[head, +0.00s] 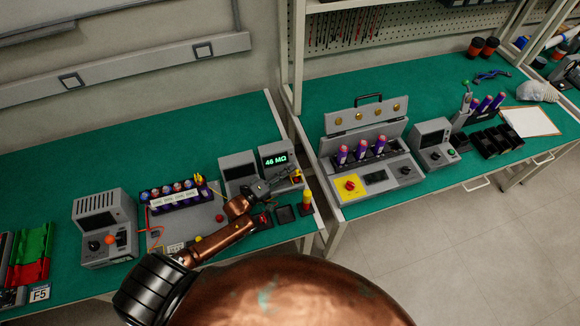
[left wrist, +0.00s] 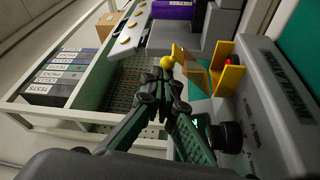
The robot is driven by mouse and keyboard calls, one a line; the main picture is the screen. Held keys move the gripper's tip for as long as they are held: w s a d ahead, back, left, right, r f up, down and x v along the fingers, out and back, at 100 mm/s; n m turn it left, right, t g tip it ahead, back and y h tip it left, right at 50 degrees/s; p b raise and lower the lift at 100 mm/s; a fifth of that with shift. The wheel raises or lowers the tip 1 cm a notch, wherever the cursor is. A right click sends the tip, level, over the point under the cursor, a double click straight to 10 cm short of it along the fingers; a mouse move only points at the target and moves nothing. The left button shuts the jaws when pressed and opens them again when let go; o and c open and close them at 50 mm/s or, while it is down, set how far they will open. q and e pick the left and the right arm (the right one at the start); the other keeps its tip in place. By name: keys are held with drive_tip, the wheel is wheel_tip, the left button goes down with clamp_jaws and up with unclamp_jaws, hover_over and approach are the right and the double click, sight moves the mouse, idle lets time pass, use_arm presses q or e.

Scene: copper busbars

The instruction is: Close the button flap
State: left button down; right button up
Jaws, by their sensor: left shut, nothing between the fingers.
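The button flap (left wrist: 195,72) is a small amber panel with a yellow edge and a round yellow knob in the left wrist view. It stands open, away from the yellow bracket (left wrist: 230,83) around a red button (left wrist: 227,66). In the head view the yellow bracket (head: 297,177) is small, at the right end of the grey instrument. My left gripper (left wrist: 164,72) is shut and empty, its tips right at the knob; I cannot tell whether they touch. In the head view my left gripper (head: 287,183) reaches over the instrument from the left. My right gripper is out of view.
A meter reading 46 MΩ (head: 275,160) stands behind my gripper. A yellow-and-red upright piece (head: 307,200) stands near the bench's right edge. A grey fixture with purple cylinders (head: 375,172) is on the other bench, across a gap. Bare green mat lies behind the meter.

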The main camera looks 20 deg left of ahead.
use_arm(q)
drive_tip(key=shift+s+d+f, duration=0.15)
drive_tip(key=shift+s+d, duration=0.15)
drive_tip(key=shift+s+d+f, duration=0.35)
drive_tip(key=shift+s+f, duration=0.05)
drive_tip(key=shift+s+d+f, duration=0.1)
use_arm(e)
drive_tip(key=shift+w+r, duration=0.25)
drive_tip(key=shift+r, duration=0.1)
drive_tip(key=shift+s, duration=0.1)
use_arm(q)
wheel_tip(320, 180, up, 10)
idle(0.6)
drive_tip(key=shift+s+f, duration=0.15)
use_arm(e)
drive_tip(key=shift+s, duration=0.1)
